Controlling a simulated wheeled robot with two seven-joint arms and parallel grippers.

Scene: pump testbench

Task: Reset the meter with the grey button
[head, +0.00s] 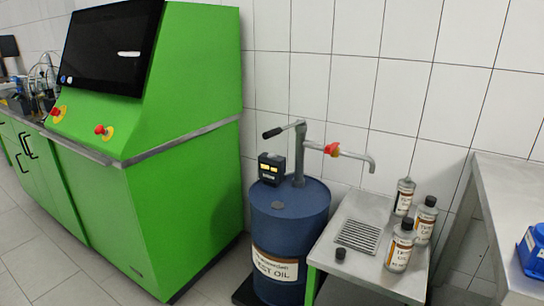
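The meter (271,169) is a small dark box with a lit yellow display, standing on top of the blue test oil drum (290,222). Small buttons seem to sit below its display, but they are too small to tell which is grey. A hand pump (299,155) with a black handle, a red part and a bent spout rises from the drum just right of the meter. Neither of my grippers is in the head view.
A green test bench (185,150) with a dark screen and red knobs stands left of the drum. A metal side table (368,208) with a drain grille, several test oil bottles and a black cap (340,254) stands to the right. A steel bench (505,195) holds a blue box (532,250) at far right.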

